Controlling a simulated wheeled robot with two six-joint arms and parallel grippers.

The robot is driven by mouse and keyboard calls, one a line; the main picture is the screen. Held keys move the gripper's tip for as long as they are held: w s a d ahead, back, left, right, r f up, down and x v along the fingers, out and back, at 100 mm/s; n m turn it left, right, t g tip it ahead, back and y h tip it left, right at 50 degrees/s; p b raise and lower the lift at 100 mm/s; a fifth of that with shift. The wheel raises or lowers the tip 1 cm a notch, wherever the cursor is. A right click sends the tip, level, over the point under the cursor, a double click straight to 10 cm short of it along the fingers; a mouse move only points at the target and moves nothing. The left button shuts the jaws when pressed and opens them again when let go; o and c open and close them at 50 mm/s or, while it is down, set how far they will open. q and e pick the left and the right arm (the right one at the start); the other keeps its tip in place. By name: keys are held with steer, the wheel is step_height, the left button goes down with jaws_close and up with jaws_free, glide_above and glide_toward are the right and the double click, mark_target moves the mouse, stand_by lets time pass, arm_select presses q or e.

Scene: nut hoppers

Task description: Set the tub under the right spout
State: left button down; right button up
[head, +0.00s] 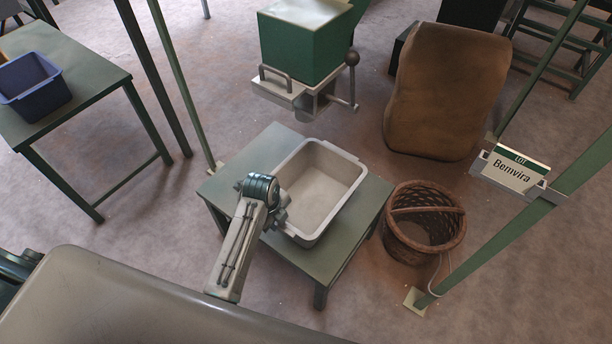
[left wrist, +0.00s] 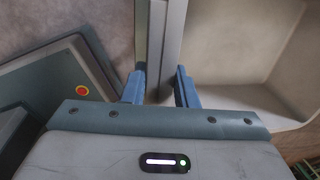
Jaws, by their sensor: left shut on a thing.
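The pale grey tub (head: 318,192) is empty and upright at a low green stand (head: 245,160); I cannot tell whether it rests on the stand or hangs just above it. My left gripper (head: 281,212) is at the tub's near left side. In the left wrist view, its two blue fingers (left wrist: 160,90) are shut on the tub's wall, with the inside of the tub (left wrist: 262,75) at the right. A green hopper (head: 302,47) with a metal spout (head: 316,103) stands beyond the tub's far edge. The tub is not beneath that spout. My right gripper is out of view.
A wicker basket (head: 396,238) stands on the floor right of the stand, below a brown sack (head: 447,95). A sign reading Bemvira (head: 513,171) hangs by a green post. A blue tub (head: 58,92) sits on a table (head: 85,68) at the left.

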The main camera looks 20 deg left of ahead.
arm_select(q)
steer(key=shift+d+r, duration=0.2)
steer(key=shift+d, duration=0.1)
steer(key=shift+w+a, duration=0.1)
steer(key=shift+w, duration=0.15)
steer(key=w+a, duration=0.2)
steer(key=w, duration=0.2)
steer(key=w+a+f, duration=0.1)
steer(key=w+a, duration=0.1)
steer(key=w, duration=0.3)
steer(key=w+a, duration=0.1)
steer(key=w, duration=0.3)
steer(key=shift+w+a+f, duration=0.25)
steer(key=shift+a, duration=0.15)
step_height(320, 180, down, 4)
steer(key=shift+w+a+r, duration=0.1)
steer(key=shift+w+r, duration=0.05)
steer(key=shift+r, duration=0.05)
steer(key=c, duration=1.1)
jaws_free()
steer(key=shift+c, duration=0.2)
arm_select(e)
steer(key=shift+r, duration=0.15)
